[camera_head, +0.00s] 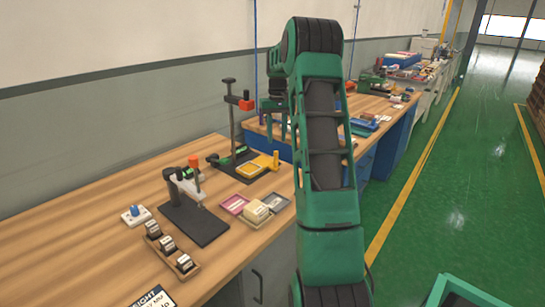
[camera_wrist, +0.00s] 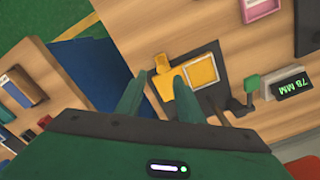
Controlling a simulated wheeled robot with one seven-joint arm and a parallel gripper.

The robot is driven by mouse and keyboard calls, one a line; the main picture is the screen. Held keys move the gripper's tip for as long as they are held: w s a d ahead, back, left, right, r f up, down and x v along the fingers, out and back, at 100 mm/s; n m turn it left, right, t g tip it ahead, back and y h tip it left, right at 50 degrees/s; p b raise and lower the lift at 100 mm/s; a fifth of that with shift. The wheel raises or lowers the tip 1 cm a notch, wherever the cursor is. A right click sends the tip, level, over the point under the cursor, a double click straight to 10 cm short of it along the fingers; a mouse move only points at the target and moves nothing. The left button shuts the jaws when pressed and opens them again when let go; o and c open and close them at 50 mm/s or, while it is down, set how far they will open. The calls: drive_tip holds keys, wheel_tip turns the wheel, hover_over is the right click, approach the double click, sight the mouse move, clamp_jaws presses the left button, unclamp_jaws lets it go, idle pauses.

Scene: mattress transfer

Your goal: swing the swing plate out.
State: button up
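The swing plate (camera_head: 251,168) looks like a yellow square frame with an upright yellow tab (camera_head: 277,158), low on a black-based height stand (camera_head: 233,125) with a red top. In the wrist view, the yellow frame (camera_wrist: 201,72) and the tab (camera_wrist: 162,62) lie ahead of my gripper (camera_wrist: 158,80). Its two green fingers are apart, with nothing held between them. The tab shows near the gap between the fingertips; I cannot tell the distance, and no contact is clear. In the head view, my arm partly hides my gripper (camera_head: 275,125), which is above the bench near the stand.
A second stand (camera_head: 195,215) with a red knob is nearer on the wooden bench (camera_head: 100,225). Pink and grey trays (camera_head: 235,204) and a box of small blocks (camera_head: 168,245) lie close by. A digital display (camera_wrist: 292,88) is beside the yellow plate. The bench's left side is clear.

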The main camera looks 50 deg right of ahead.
sight(276, 151)
drive_tip(key=f, duration=0.9)
drive_tip(key=shift+w+a, duration=0.1)
drive_tip(key=shift+a, duration=0.1)
clamp_jaws()
